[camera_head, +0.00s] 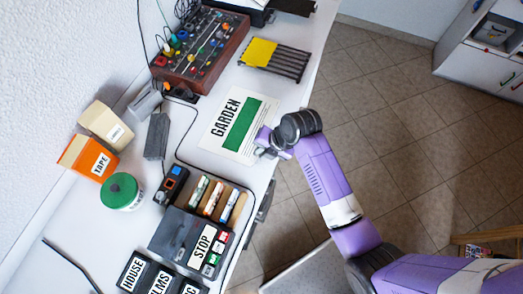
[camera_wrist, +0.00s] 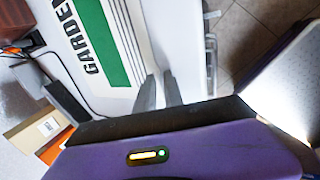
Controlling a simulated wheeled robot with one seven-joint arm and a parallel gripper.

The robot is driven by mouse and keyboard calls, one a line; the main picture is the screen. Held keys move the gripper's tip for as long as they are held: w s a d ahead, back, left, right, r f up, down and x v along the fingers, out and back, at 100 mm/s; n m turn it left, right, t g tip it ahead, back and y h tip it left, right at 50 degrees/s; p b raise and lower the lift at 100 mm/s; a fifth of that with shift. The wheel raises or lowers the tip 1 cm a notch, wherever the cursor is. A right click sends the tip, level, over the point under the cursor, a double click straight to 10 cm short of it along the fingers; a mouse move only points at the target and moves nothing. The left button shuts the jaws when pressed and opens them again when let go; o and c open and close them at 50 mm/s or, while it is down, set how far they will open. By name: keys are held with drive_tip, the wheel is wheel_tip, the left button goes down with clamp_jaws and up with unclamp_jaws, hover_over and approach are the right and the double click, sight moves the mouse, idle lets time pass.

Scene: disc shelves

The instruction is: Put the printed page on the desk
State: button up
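The printed page (camera_head: 226,137), white with a green block and the word GARDEN, appears to lie flat on the white desk (camera_head: 182,137). My gripper (camera_head: 262,141) is at the page's right-hand edge, near the desk's edge. In the wrist view, the page (camera_wrist: 110,18) is to the left of and beyond my two grey fingertips (camera_wrist: 159,84). The fingers are apart, with a pale gap between them, and nothing shows gripped. I cannot tell whether the left finger touches the page.
A wooden control box (camera_head: 201,48) and a dark rack (camera_head: 288,64) with a yellow note stand beyond the page. A grey STOP box (camera_head: 180,236), an orange TAPE box (camera_head: 88,156) and a green-lidded tub (camera_head: 121,191) stand nearer. The tiled floor (camera_head: 385,120) is right of the desk.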

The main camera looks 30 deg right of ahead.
drive_tip(key=shift+r, duration=0.25)
drive_tip(key=v, duration=1.2)
drive_tip(key=s+a+f+m+t+h, duration=0.25)
drive_tip(key=s+m+t, duration=0.25)
drive_tip(key=s+m, duration=0.75)
drive_tip(key=s+r+m+t, duration=0.3)
drive_tip(key=s+r+m, duration=0.2)
drive_tip(key=r, duration=0.3)
drive_tip(key=s+r+m+t, duration=0.3)
drive_tip(key=s+r+m, duration=0.3)
drive_tip(key=r+m, duration=0.1)
drive_tip(key=shift+s+a+r+m, duration=0.15)
drive_tip(key=shift+s+r+m, duration=0.15)
drive_tip(key=shift+r, duration=0.4)
